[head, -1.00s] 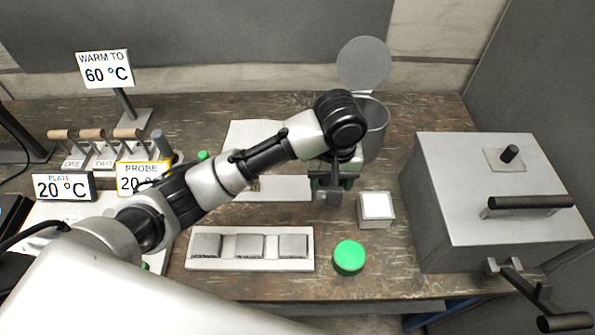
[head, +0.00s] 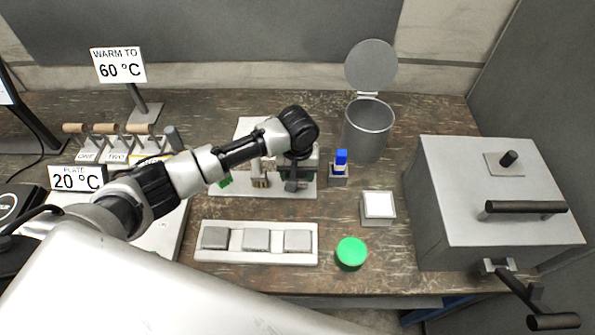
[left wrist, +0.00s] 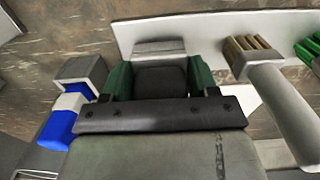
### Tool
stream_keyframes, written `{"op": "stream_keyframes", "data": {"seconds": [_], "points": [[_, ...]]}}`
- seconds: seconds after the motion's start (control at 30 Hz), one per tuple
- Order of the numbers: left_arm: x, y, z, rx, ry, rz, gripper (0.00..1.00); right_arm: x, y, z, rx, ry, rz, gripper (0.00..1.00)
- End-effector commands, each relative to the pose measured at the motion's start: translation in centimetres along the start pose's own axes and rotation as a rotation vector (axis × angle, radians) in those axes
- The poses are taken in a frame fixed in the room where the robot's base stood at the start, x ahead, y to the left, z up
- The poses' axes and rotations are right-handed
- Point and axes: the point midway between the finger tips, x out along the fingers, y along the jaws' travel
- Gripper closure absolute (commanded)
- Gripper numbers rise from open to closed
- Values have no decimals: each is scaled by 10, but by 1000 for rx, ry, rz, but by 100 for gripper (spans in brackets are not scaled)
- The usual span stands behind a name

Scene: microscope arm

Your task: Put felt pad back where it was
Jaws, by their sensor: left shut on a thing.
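My left gripper (head: 295,184) reaches over the right part of a white rack (head: 307,193). In the left wrist view it (left wrist: 160,88) is shut on a dark pad (left wrist: 160,82), which I take to be the felt pad. Green sides flank the pad; I cannot tell whether they belong to it or to the fingers. A grey patch (left wrist: 158,46) shows on the rack just beyond the pad. I cannot tell whether the pad touches the rack. My gripper hides most of the pad in the head view. My right gripper is not in view.
A tan-bristled brush (left wrist: 252,58) stands close on one side. A blue-topped item (head: 341,160) in a grey holder stands close on the other. Nearby are a grey bin (head: 368,130), white-topped block (head: 377,206), green disc (head: 351,254), sample tray (head: 257,257) and metal box (head: 490,190).

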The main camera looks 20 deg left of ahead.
Motion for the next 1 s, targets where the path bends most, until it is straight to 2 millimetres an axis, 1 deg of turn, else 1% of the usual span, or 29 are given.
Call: {"op": "stream_keyframes", "data": {"seconds": [0.03, 0.13, 0.47, 0.5, 0.63, 0.87, 1.0], "points": [[4, 0, 0, 0, -1, 0, 60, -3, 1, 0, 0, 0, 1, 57], [10, 0, 0, 0, 1, 0, 60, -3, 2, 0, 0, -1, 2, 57], [13, 1, 0, 0, 2, 1, 60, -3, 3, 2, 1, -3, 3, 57], [12, 0, 0, 0, 2, 1, 36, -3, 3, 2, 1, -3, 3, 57], [12, 0, 0, 0, 2, 0, 17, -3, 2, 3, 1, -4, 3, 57], [12, 0, 0, 0, 2, 0, 16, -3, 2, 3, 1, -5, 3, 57], [7, 0, 0, 0, 2, 1, 16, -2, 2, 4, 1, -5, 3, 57]]}}
